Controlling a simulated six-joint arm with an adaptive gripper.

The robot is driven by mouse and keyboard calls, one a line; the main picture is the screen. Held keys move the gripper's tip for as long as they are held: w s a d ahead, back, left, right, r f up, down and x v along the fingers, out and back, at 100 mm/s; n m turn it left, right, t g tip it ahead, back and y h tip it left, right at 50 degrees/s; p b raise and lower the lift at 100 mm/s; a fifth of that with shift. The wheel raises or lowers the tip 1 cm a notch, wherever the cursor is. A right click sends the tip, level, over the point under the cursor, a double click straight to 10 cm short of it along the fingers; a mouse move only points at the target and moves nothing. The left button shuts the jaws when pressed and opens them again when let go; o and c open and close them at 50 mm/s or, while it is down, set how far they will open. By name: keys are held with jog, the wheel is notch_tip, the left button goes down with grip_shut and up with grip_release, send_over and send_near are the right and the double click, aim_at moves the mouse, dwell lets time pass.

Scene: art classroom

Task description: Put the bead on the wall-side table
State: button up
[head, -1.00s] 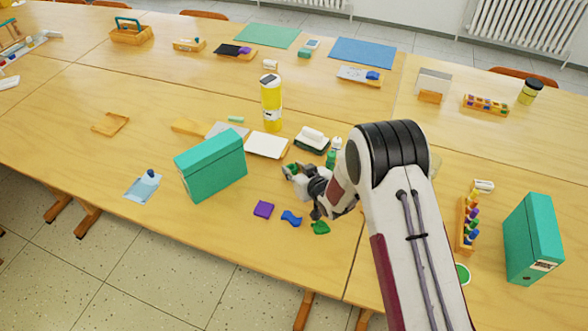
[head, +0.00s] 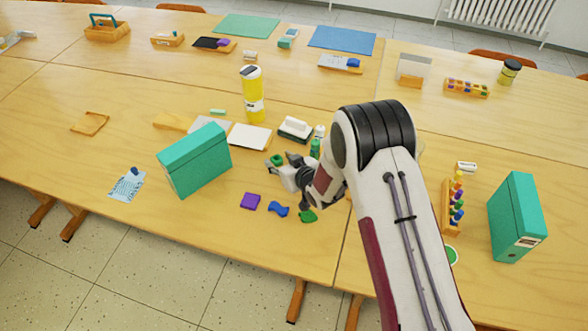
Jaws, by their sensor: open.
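My gripper (head: 284,168) is low over the near table (head: 105,165), left of my forearm, with its fingers open. A small green thing (head: 277,160) shows at the fingertips; it may be the bead, but it is too small to tell its shape or whether the fingers touch it. Other coloured beads or pegs (head: 457,205) stand in a wooden rack on the right. The wall-side table (head: 190,22) is the far row, nearest the radiator.
A teal box file (head: 195,160) stands left of my gripper, with a yellow bottle (head: 252,95) behind. A green glue bottle (head: 315,148) and a board eraser (head: 295,128) are close by. Purple (head: 250,201), blue (head: 278,209) and green (head: 308,216) pieces lie in front.

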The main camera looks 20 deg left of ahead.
jog(key=shift+v, duration=5.35)
jog(key=shift+r, duration=0.1)
jog(key=shift+w+d+r, duration=0.15)
jog(key=shift+d+r, duration=0.05)
jog(key=s+d+r+m+h, duration=0.3)
jog(key=d+r+m+h, duration=0.25)
jog(key=d+r, duration=1.55)
jog(key=s+d+r+m+h, duration=0.25)
jog(key=s+d+r, duration=0.25)
jog(key=s+d, duration=0.6)
jog(key=s+d+g, duration=0.1)
jog(key=s, duration=0.7)
jog(key=s+d+r+m+g, duration=0.1)
jog(key=s, duration=0.8)
jog(key=shift+d+r+g+h, duration=0.25)
jog(key=shift+r+g+h, duration=0.1)
jog(key=shift+g+h, duration=0.05)
